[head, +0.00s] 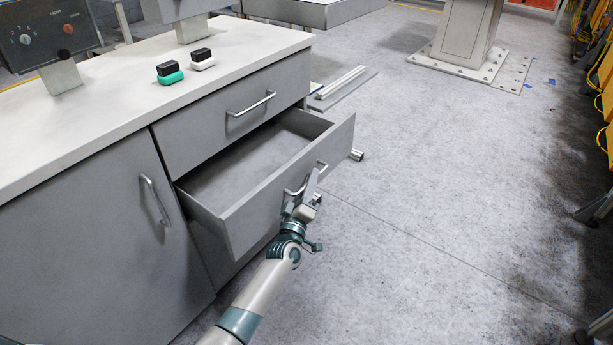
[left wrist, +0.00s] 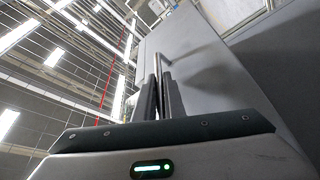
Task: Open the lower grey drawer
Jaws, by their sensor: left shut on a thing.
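The lower grey drawer (head: 290,188) stands pulled well out of the cabinet in the head view. Its inside shows and looks empty. My left gripper (head: 306,192) is at the drawer's front, shut on the bar handle (head: 292,193). In the left wrist view the two dark fingers (left wrist: 158,98) close around the handle bar (left wrist: 180,55), with the grey drawer front (left wrist: 205,65) behind it. My right gripper is in neither view.
The upper drawer (head: 235,112) is shut, and so is the cabinet door (head: 100,235) at left. A green and black object (head: 170,75) and a white and black one (head: 202,61) lie on the white worktop (head: 120,105).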

